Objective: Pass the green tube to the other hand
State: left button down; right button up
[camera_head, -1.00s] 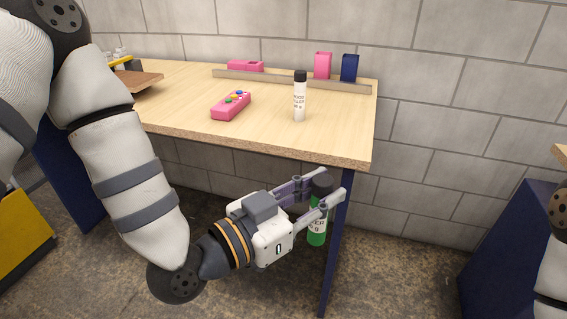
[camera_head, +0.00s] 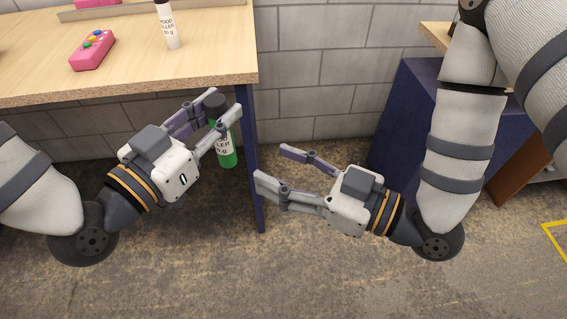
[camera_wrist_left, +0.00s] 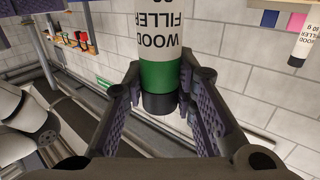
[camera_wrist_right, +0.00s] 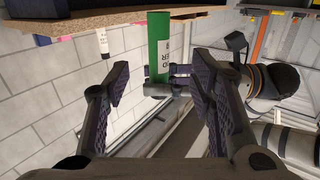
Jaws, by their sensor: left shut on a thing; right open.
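The green tube (camera_head: 226,152) has a black cap, a white label reading wood filler and a green lower body. In the left wrist view the tube (camera_wrist_left: 160,70) stands between the fingers. My right gripper (camera_head: 270,163) is open and empty, its fingers pointing left at the tube with a gap between. In the right wrist view the tube's green end (camera_wrist_right: 158,40) shows beyond the open fingers, label partly visible.
A dark blue cabinet (camera_head: 400,120) stands at the right. The floor in front is clear.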

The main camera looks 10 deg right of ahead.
aim_at(231, 145)
jog(key=x, duration=0.8)
jog(key=r+x, duration=0.1)
jog(key=x, duration=0.3)
jog(key=shift+a+r, duration=0.1)
grip_shut()
pick_arm(q)
jog(key=c, duration=1.2)
grip_release()
